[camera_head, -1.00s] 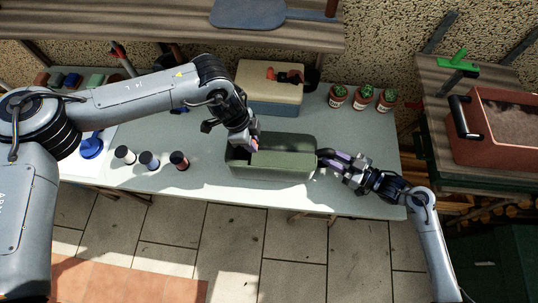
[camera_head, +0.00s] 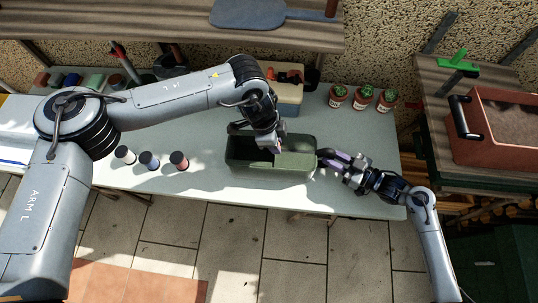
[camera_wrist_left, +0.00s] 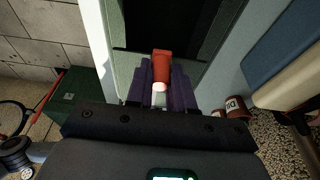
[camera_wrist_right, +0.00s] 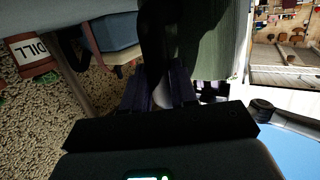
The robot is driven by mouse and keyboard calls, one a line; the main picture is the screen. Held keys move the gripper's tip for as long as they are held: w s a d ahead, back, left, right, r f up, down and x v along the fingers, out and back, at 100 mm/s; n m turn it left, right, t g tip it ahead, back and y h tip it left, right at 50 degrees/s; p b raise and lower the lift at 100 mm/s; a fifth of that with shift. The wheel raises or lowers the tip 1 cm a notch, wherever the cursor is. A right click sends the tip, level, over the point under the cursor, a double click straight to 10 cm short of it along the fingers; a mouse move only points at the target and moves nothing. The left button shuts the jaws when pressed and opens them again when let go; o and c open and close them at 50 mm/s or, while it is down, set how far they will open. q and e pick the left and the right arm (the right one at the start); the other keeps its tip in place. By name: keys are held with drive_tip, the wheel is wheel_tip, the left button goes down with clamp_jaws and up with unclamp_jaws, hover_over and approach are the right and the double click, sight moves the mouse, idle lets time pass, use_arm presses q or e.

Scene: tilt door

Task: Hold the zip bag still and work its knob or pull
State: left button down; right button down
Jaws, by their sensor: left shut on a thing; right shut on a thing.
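The zip bag is a green, box-shaped bag (camera_head: 240,165) lying lengthwise on the table, with a dark slot in its top. My left gripper (camera_head: 278,147) is over the right half of its top. In the left wrist view its purple fingers (camera_wrist_left: 160,88) are shut on a red pull (camera_wrist_left: 162,62) with a pale end, above the bag's dark slot (camera_wrist_left: 165,28). My right gripper (camera_head: 328,158) is at the bag's right end, shut on it. In the right wrist view a dark part (camera_wrist_right: 163,50) runs between its fingers (camera_wrist_right: 160,88); the exact grip is in shadow.
Three small jars (camera_head: 150,160) stand left of the bag. A shelf with a red bin (camera_head: 495,125) is at the right. The table's front strip is clear.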

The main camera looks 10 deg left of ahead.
use_arm(q)
drive_tip(key=shift+w+d, duration=0.1)
drive_tip(key=shift+d, duration=2.5)
use_arm(e)
drive_tip(key=shift+s+f, duration=0.1)
drive_tip(key=shift+f, duration=0.1)
use_arm(q)
drive_tip(key=c, duration=1)
unclamp_jaws()
drive_tip(key=shift+o, duration=0.2)
drive_tip(key=d+v, duration=0.1)
drive_tip(key=v, duration=0.5)
drive_tip(key=shift+r, duration=0.6)
use_arm(e)
drive_tip(key=shift+r, duration=0.1)
use_arm(q)
drive_tip(key=shift+d, duration=0.2)
drive_tip(key=shift+r, duration=0.15)
drive_tip(key=d+r+v, duration=0.1)
drive_tip(key=d+v, duration=0.2)
drive_tip(key=v, duration=0.8)
hover_over(295, 151)
drive_tip(key=a, duration=0.4)
drive_tip(key=shift+f, duration=0.15)
